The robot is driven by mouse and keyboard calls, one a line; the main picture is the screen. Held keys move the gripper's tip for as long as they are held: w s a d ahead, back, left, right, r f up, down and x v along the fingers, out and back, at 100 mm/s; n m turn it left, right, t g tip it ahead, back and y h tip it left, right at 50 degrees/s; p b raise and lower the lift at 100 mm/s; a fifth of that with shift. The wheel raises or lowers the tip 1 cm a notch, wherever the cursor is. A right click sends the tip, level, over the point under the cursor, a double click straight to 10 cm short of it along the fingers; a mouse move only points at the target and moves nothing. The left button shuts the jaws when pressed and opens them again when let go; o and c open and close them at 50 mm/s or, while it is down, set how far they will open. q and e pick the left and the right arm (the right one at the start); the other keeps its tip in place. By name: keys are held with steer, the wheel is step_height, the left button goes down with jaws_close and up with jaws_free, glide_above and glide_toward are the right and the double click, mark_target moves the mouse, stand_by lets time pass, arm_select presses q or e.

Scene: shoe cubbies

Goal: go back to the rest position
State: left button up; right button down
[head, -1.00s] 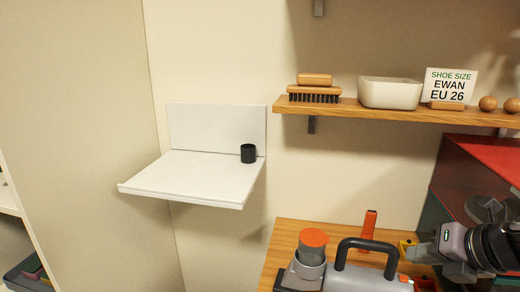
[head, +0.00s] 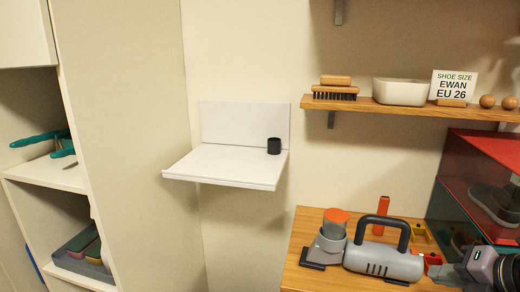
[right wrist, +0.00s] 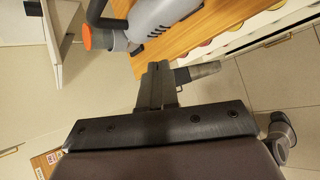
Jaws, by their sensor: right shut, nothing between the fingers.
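My right gripper (head: 446,274) is at the lower right of the head view, just right of a grey handheld device on a wooden top. In the right wrist view, my right gripper (right wrist: 157,82) has its two dark fingers together with nothing between them. It points toward the edge of the wooden top. My left gripper is in neither view.
The grey device (head: 383,261) with a black handle and orange-capped cup stands on the wooden top (head: 305,232). A red-topped cabinet (head: 480,150) is at right. Cubbies (head: 50,172) are at left.

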steer(key=s+d+f+m+t+h, duration=0.1)
steer(key=s+f+m, duration=0.4)
steer(key=f+m, duration=0.3)
steer(key=s+d+f+m+t, duration=0.1)
steer(key=s+f+m, duration=0.45)
steer(key=f, duration=0.45)
steer(key=s+a+f+m, duration=0.3)
steer(key=a+m, duration=0.3)
steer(key=a, duration=0.2)
steer(key=s+a+f+m, duration=0.3)
steer(key=a+f+m, duration=0.3)
steer(key=a, duration=0.1)
steer(key=shift+s+a+f+g+h, duration=0.25)
steer(key=shift+a+f+g+h, duration=0.05)
steer(key=shift+a+g, duration=0.1)
